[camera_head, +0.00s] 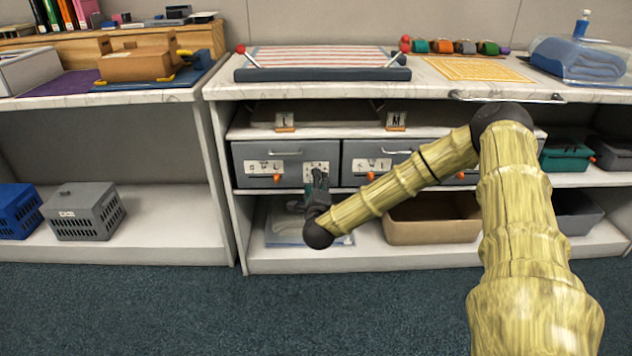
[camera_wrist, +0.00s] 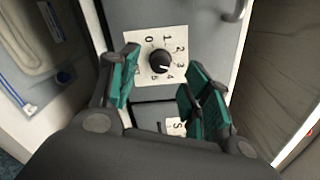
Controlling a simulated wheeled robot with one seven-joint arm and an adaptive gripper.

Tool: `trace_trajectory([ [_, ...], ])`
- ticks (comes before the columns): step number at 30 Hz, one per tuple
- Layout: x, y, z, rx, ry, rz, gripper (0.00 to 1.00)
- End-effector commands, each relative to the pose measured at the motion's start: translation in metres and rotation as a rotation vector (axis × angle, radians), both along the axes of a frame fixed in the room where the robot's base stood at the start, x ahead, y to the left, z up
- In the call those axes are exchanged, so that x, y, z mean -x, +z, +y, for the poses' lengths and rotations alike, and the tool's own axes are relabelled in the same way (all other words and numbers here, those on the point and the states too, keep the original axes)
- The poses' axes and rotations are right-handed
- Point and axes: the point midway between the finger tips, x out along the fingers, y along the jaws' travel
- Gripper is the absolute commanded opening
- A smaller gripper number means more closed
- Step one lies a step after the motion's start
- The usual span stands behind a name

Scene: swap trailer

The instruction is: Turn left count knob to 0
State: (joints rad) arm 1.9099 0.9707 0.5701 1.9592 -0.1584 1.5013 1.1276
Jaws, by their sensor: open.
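The left count knob (camera_wrist: 160,63) is a round black knob on a white dial plate (camera_wrist: 181,33) numbered 0 to 5. In the wrist view its small white mark seems to point toward 4. In the head view the dial plate (camera_head: 317,168) is on the right part of the left grey drawer front, partly covered by my gripper (camera_head: 319,177). In the wrist view my gripper (camera_wrist: 161,72) is open, with one green-padded finger on each side of the knob. I cannot tell whether either finger touches it.
The left drawer (camera_head: 240,180) has an orange slider and a handle; another grey drawer (camera_head: 350,160) stands to its right. A brown bin (camera_head: 430,225) and a clear bag (camera_head: 283,235) are on the shelf below. The blue carpet in front is clear.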

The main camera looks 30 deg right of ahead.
Motion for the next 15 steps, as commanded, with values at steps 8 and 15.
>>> trace_trajectory([
  [8, -0.027, -0.001, -0.016, 0.000, 0.000, 0.000, 0.48],
  [15, -0.032, 0.000, -0.020, 0.000, 0.000, 0.000, 0.48],
])
